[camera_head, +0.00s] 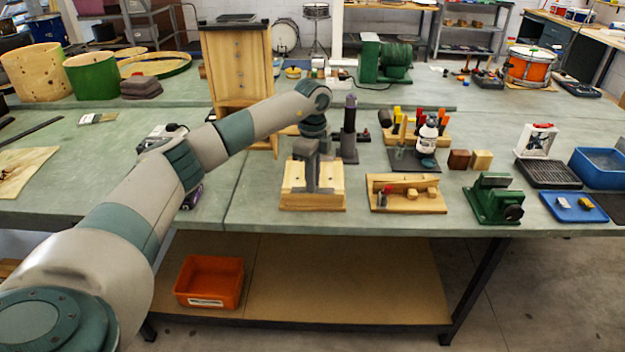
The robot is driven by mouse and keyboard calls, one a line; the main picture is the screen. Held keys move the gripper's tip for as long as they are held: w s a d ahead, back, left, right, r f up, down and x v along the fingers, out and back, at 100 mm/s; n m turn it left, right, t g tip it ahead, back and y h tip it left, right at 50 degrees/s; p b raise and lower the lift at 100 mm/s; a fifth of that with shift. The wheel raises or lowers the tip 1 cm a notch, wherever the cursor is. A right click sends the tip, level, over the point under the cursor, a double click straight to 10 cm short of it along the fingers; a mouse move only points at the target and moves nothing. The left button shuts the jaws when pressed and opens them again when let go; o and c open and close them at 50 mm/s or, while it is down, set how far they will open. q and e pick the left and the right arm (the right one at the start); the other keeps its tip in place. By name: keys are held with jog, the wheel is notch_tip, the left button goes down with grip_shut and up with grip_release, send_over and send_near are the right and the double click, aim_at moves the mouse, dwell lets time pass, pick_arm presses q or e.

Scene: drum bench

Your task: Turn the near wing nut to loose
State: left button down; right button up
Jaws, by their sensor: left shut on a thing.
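My left arm reaches in from the left, and my left gripper (312,188) points down at a wooden block fixture (313,202) near the front edge of the bench. The fingers are shut at the fixture, on what seems to be the near wing nut. The nut itself is hidden by the fingers and too small to make out, so its turn position cannot be told. My right gripper is not in view.
A wooden jig (408,204) and a green vise (494,200) stand to the right. A dark upright post (349,128) and a wooden drawer unit (236,65) stand behind. A white bottle (428,136) is at the back right. An orange bin (209,281) sits on the lower shelf.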

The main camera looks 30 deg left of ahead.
pick_arm(q)
jog(key=shift+w+r, duration=0.1)
jog(key=shift+r, duration=0.05)
jog(key=c, duration=1.8)
grip_release()
